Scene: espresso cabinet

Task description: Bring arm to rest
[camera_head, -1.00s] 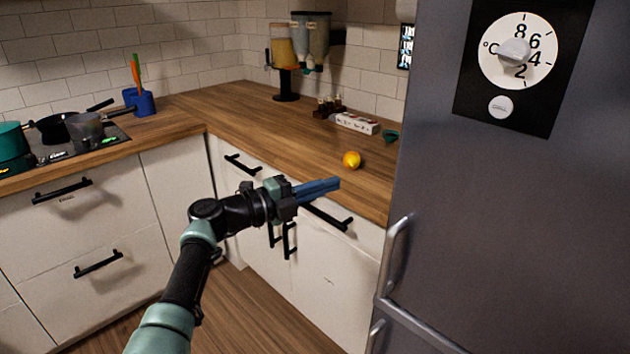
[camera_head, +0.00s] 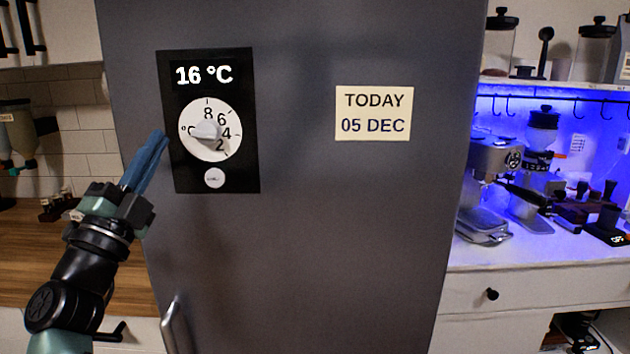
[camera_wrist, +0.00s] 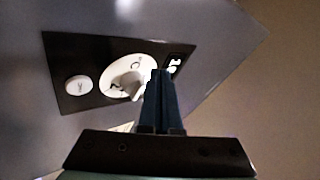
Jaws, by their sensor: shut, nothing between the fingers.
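My gripper (camera_head: 147,163) has blue fingers pressed together with nothing between them. In the head view it is at the left, pointing up and to the right, its tips overlapping the left edge of the fridge's black control panel (camera_head: 188,170). The fridge (camera_head: 330,230) is dark grey. The panel has a white dial (camera_head: 208,130), a round button (camera_head: 214,178) and a display reading 16 °C. In the wrist view the shut fingers (camera_wrist: 163,75) stand in front of the panel, partly covering the dial (camera_wrist: 118,75). I cannot tell whether the tips touch the panel.
The fridge handle (camera_head: 175,328) sticks out at lower left. A wooden counter (camera_head: 35,240) lies left of the fridge. A white counter (camera_head: 560,252) with an espresso machine (camera_head: 495,185) stands at right. A TODAY 05 DEC note (camera_head: 373,113) is on the fridge.

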